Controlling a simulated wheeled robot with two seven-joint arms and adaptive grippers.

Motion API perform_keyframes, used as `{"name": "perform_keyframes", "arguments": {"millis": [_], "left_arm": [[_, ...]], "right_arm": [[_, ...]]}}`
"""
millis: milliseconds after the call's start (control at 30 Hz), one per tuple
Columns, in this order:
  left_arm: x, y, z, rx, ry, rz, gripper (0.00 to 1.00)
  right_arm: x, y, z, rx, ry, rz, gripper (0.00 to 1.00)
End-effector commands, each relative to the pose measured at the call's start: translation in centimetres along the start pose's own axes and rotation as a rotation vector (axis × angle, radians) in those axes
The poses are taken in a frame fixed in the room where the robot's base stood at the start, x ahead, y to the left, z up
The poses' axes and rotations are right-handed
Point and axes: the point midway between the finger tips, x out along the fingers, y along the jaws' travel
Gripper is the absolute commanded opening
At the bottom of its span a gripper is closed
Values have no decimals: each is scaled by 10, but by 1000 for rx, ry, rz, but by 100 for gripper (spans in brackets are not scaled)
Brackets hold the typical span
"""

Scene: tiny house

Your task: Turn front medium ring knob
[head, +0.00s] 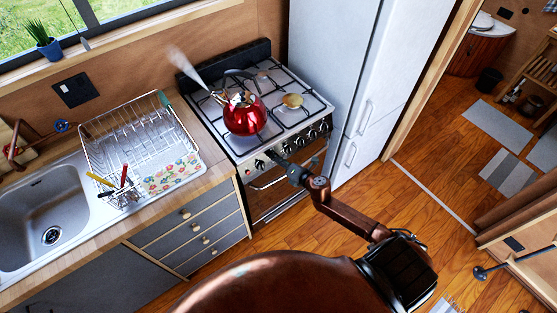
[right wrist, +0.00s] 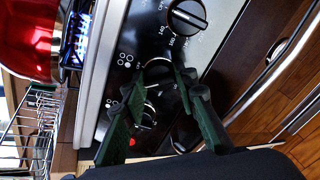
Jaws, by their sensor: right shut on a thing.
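The stove's dark front panel (head: 300,145) carries a row of knobs below the hob. My right gripper (head: 283,164) is at the left part of this panel. In the right wrist view, the green fingers of my right gripper (right wrist: 160,82) stand on either side of a round black knob with a pale rim (right wrist: 158,66), shut on it. Four-circle burner marks show beside the knobs. The fingers partly hide the held knob and a knob (right wrist: 150,110) below it. A large dial with numbers (right wrist: 187,17) is above. My left gripper is not in view.
A steaming red kettle (head: 243,116) stands on the hob's left side, with blue flame (right wrist: 80,38) beneath it in the wrist view. The oven handle (head: 283,176) runs below the knobs. A dish rack (head: 125,135) is left.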

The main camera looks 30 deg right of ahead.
Motion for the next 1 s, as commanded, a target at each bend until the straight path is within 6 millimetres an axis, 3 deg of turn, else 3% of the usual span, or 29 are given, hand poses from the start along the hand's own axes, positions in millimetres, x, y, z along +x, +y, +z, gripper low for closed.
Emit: {"name": "perform_keyframes", "arguments": {"millis": [500,1000], "left_arm": [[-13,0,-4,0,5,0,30],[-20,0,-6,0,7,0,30]], "right_arm": [[0,0,0,459,1,24,3],[0,-1,-1,664,1,34,3]]}}
